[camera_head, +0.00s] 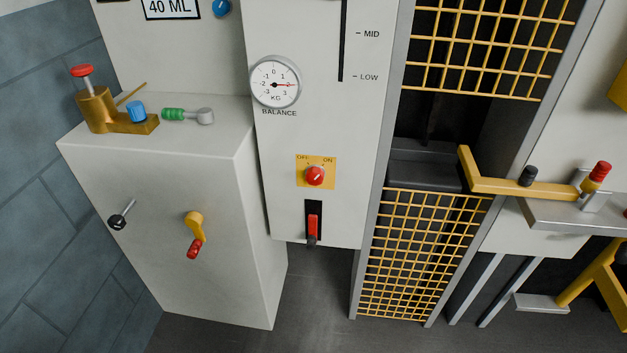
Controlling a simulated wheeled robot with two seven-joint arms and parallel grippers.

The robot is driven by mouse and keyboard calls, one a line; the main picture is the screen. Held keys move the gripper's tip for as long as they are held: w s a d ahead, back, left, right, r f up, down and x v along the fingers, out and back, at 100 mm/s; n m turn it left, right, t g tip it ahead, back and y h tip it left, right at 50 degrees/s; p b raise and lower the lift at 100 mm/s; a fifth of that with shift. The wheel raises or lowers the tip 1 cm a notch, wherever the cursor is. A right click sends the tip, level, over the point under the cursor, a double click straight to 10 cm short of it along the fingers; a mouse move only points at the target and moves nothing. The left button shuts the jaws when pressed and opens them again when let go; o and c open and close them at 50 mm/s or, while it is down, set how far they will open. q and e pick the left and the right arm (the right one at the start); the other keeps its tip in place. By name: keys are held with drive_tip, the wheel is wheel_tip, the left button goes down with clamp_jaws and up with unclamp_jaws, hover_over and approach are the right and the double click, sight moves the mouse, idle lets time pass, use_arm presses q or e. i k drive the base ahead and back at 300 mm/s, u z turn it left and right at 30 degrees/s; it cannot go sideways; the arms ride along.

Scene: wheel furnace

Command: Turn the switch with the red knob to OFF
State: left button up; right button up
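The red knob (314,176) sits on a yellow switch plate (303,184) on the white front panel, below the balance dial. The plate reads OFF at its upper left and ON at its upper right. A pale pointer mark on the knob appears to slant up and to the right, toward ON. Neither of my grippers shows in the head view, and nothing touches the knob.
A red lever (313,228) in a black slot is just below the plate. The balance dial (275,83) is above. A white cabinet (160,250) with a yellow crank (194,224) juts out at left. A yellow mesh guard (420,250) stands at right.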

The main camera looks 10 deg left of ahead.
sight(315, 174)
drive_tip(key=u, duration=1.15)
drive_tip(key=k, duration=0.65)
drive_tip(key=z, duration=1.6)
drive_tip(key=i, duration=0.5)
